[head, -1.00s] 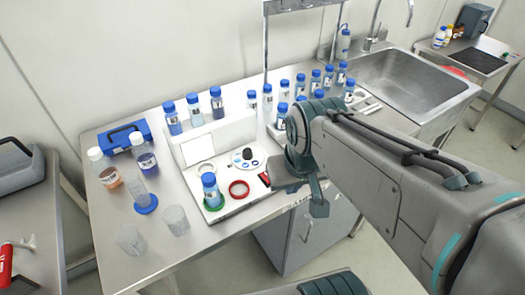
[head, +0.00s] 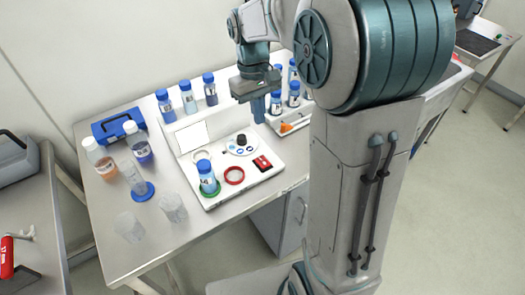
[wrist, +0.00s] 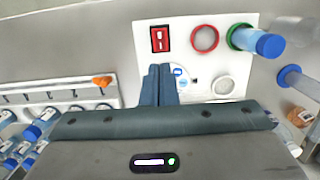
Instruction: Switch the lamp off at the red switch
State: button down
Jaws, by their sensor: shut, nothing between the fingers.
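The red switch (head: 263,163) sits at the right front of a white instrument base (head: 218,193).
A blue-capped bottle (head: 208,178) stands in the green ring, beside an empty red ring (head: 234,175) and a black knob (head: 241,140). A rack with an orange piece (wrist: 102,80) and several bottles is near the gripper. Clear beakers (head: 173,208) stand at front left.

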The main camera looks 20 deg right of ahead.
aim_at(264, 164)
jog(key=f, duration=0.4)
jog(key=s+f+p, duration=0.1)
jog(key=f, duration=0.4)
jog(key=s+f, duration=0.1)
jog(key=f, duration=0.4)
jog(key=shift+d+p, duration=0.3)
jog(key=shift+p, duration=0.1)
